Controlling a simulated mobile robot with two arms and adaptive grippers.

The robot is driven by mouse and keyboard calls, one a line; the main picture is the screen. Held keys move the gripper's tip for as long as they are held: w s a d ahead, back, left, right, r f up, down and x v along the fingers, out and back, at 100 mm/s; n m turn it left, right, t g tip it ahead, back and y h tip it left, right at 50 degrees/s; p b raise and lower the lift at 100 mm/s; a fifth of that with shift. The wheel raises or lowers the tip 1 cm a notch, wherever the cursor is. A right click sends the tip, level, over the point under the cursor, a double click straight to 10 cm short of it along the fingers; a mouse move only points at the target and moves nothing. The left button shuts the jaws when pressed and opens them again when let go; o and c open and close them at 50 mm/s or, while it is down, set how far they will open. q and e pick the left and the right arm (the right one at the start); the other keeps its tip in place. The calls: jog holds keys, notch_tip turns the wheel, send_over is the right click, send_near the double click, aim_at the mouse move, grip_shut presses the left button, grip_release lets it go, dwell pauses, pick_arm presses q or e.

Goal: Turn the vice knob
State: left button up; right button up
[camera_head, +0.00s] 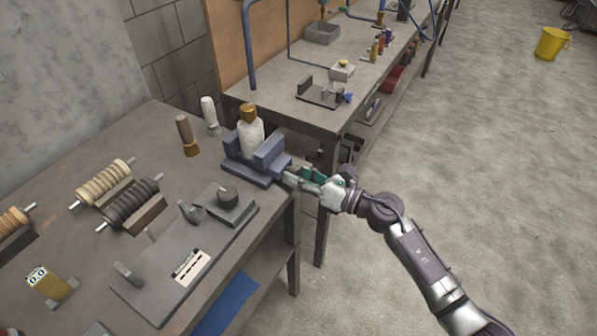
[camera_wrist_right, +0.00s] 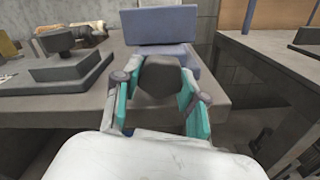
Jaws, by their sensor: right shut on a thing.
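The blue-grey vice (camera_head: 268,152) stands at the right corner of the near workbench, with a white bottle with a brown cap (camera_head: 251,135) between its jaws. In the right wrist view the vice (camera_wrist_right: 160,25) is straight ahead. The dark, many-sided vice knob (camera_wrist_right: 161,82) faces the wrist camera. My right gripper (camera_head: 300,178) reaches the vice from the right; its teal-padded fingers (camera_wrist_right: 160,88) lie on both sides of the knob and are shut on it. In the head view the fingers mostly hide the knob. My left gripper is not in view.
The near workbench (camera_head: 80,180) holds weight racks (camera_head: 130,205), a plate fixture with a round knob (camera_head: 228,198), and two handled tools (camera_head: 187,135) left of the vice. A second workbench (camera_head: 290,105) stands behind. Open floor (camera_head: 480,170) lies to the right.

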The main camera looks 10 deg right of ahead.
jog(key=shift+m, duration=0.6)
jog(key=o, duration=1.1)
jog(key=shift+o, duration=0.2)
jog(key=v, duration=1.2)
